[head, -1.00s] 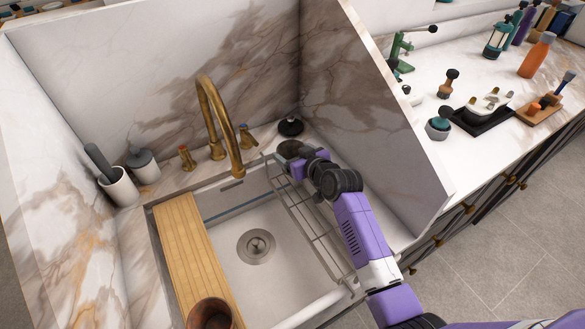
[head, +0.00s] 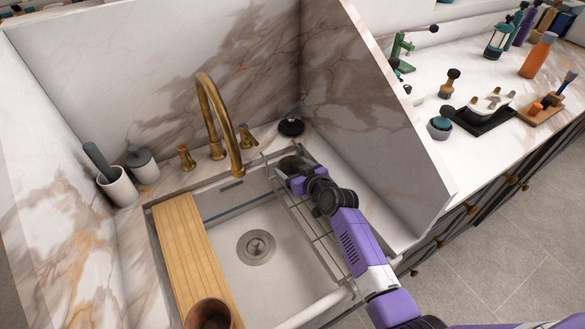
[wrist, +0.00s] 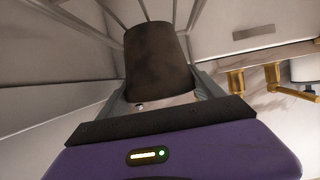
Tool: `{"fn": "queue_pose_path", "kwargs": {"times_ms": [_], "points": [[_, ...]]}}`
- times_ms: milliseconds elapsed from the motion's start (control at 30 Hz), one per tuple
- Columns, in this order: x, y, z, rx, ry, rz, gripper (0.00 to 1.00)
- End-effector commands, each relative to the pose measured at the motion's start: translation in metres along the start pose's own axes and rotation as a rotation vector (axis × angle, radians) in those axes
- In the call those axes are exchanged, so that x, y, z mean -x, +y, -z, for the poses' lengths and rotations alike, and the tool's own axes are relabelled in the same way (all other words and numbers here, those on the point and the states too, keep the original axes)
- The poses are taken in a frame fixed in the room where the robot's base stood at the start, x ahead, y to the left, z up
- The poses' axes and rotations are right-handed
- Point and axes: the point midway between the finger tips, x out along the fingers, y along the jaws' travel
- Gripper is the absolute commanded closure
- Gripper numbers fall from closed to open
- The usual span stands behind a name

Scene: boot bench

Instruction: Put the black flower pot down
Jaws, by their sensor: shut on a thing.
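The black flower pot (wrist: 158,62) fills the middle of the wrist view, a dark tapered pot with a worn brownish surface. My gripper (wrist: 162,88) is shut on it, one finger on each side. In the head view the pot (head: 288,164) is a small dark shape at the far end of the wire rack (head: 325,240), partly hidden by my gripper (head: 297,178). The rack lies along the right side of the sink (head: 215,210). I cannot tell whether the pot touches the rack.
A brass faucet (head: 219,125) rises behind the sink. A black round-based item (head: 291,127) stands on the ledge just behind the pot. A wooden board (head: 190,250) covers the sink's left side, with a brown pot (head: 209,315) at its near end. A marble panel stands close on the right.

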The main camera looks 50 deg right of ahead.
Motion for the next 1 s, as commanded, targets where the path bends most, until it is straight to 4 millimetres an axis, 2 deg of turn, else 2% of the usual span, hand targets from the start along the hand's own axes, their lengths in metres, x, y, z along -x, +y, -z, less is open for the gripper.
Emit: {"fn": "queue_pose_path", "kwargs": {"times_ms": [200, 233, 333, 667, 833, 1000], "points": [[-0.003, 0.0, -0.006, 0.0, 0.0, 0.0, 0.64], [-0.002, 0.0, -0.005, 0.0, 0.0, 0.0, 0.2], [-0.002, 0.0, -0.005, 0.0, 0.0, 0.0, 0.02], [-0.001, 0.0, -0.004, 0.0, 0.0, 0.0, 0.02], [0.003, 0.0, 0.007, 0.0, 0.0, 0.0, 0.02], [0.032, 0.0, 0.001, 0.001, -0.001, -0.001, 0.02]]}}
